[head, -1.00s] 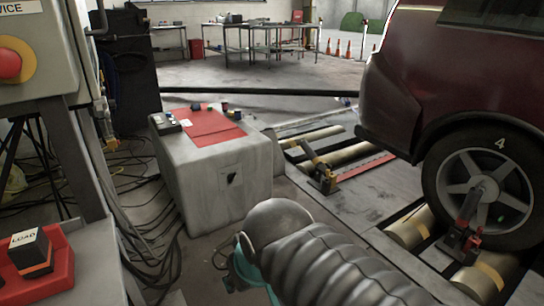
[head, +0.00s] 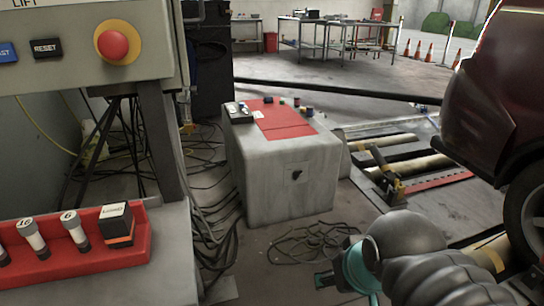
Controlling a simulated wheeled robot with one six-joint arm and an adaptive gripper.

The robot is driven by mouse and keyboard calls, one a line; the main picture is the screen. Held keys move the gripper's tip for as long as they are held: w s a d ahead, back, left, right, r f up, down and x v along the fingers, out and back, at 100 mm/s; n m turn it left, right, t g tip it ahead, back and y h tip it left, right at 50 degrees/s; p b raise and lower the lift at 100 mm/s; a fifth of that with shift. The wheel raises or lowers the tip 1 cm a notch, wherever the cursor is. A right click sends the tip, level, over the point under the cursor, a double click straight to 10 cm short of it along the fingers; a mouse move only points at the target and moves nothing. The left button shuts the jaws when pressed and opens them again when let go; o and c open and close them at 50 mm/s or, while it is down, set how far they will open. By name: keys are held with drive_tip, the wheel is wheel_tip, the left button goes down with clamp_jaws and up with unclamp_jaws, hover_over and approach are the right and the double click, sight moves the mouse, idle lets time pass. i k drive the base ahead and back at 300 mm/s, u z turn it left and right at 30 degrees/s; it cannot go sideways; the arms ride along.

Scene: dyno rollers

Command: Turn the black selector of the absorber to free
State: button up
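The absorber seems to be the pale grey block (head: 262,185) on the floor in mid-view, with a red mat (head: 285,122) on top. A small black selector (head: 296,174) sits on a plate on its front face; its exact pointing and any labels are too small to read. My arm comes in from the lower right. Part of my gripper (head: 322,278) shows at the end of the teal wrist, low and right of the block, apart from it. The fingers are mostly hidden, so its opening cannot be told.
A control panel with a red button (head: 112,46) stands at left, above a red tray (head: 75,268) holding labelled pieces. Cables (head: 215,240) lie left of the block, and more loop on the floor before it. A car (head: 495,110) and rollers (head: 400,163) are at right.

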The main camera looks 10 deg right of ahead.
sight(297, 175)
drive_tip(key=i, duration=0.95)
drive_tip(key=z, duration=0.75)
